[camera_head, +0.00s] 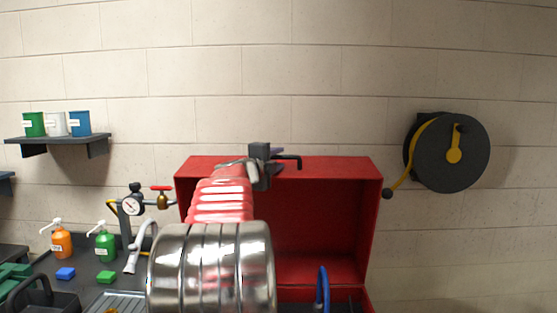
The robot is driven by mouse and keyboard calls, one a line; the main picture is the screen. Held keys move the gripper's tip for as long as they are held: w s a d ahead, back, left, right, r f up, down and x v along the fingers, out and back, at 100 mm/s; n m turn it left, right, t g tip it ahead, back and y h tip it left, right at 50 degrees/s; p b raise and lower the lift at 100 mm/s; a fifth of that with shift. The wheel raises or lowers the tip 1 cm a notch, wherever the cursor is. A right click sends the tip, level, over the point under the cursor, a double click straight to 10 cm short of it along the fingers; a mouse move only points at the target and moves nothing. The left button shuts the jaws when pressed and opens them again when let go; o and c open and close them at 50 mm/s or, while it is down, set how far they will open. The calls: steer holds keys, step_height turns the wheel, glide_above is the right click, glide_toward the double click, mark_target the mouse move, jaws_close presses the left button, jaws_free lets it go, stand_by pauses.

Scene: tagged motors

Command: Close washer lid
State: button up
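The red washer lid (325,210) stands raised against the wall, its hollow inside facing me. A black bar-like piece (290,160), perhaps its handle, shows at the lid's top front edge. My gripper (265,165) is at that edge, left of the middle, seen from behind. Its dark fingers overlap the left end of the black piece. I cannot tell whether they touch it or how far apart they are. My arm hides the lid's left part and much of the washer basin. A blue curved hose (322,287) rises at the basin's front.
A gauge with a red-handled valve (161,190) and a grey spout (140,248) stand close left of the lid. Orange (61,240) and green (104,243) pump bottles are on the dark bench. A hose reel (450,152) hangs right. The wall right of the lid is clear below it.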

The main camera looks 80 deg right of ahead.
steer(key=shift+s+d, duration=0.1)
steer(key=shift+d, duration=0.5)
steer(key=shift+c, duration=0.3)
jaws_close()
steer(key=shift+f, duration=0.1)
steer(key=shift+a, duration=0.25)
steer(key=shift+d, duration=0.15)
